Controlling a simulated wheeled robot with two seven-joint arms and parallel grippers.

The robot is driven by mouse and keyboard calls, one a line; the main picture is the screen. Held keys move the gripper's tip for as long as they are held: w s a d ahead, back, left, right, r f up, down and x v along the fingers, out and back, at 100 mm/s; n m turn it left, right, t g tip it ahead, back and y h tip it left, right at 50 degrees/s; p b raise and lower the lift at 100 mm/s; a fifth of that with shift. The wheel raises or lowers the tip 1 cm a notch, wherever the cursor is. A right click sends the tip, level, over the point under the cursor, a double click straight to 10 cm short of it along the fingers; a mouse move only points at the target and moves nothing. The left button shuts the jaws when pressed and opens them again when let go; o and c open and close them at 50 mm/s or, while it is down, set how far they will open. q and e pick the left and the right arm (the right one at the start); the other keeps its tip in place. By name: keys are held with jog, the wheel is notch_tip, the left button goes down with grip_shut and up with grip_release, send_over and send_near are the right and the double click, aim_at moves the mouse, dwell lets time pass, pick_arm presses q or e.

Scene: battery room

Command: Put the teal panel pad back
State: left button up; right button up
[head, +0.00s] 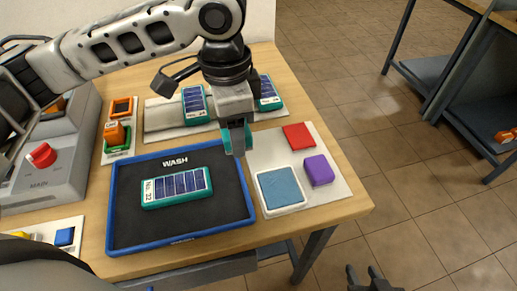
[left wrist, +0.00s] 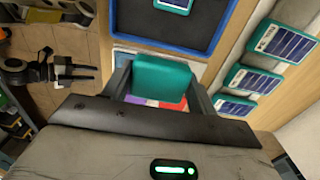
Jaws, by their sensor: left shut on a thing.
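My left gripper (head: 237,142) is shut on the teal panel pad (left wrist: 161,78), a plain rounded block that fills the space between the fingers in the left wrist view. In the head view only teal edges of the pad (head: 248,138) show past the fingers. The pad is over the upper left part of a white board (head: 328,188), which carries a red pad (head: 298,136), a purple pad (head: 319,170) and a blue pad (head: 281,189). The gripper hides that corner, and I cannot tell whether the pad touches the board. My right gripper (head: 367,279) is open and empty at the lower edge.
A blue-rimmed WASH tray (head: 110,205) holds a teal-framed solar panel (head: 177,187). A grey machine with a red knob (head: 41,155) stands left. Floor is free right of the table.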

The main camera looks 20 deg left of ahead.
pick_arm(q)
jog(key=m+b, duration=0.1)
jog(key=m, duration=0.2)
jog(key=s+d+m+b, duration=0.1)
jog(key=m, duration=0.3)
jog(key=s+d+m, duration=0.1)
jog(key=m, duration=0.2)
jog(key=shift+s+m+b, duration=0.1)
jog(key=shift+m+b, duration=0.3)
jog(key=s+m+b, duration=0.1)
jog(key=m, duration=0.6)
send_over(262, 145)
jog(key=s, duration=0.1)
notch_tip(262, 145, down, 8)
jog(key=shift+f+b, duration=0.1)
jog(key=shift+b, duration=0.3)
jog(key=shift+w+f, duration=0.3)
jog(key=shift+f, duration=0.05)
jog(key=shift+w+f, duration=0.15)
jog(key=shift+f, duration=1.5)
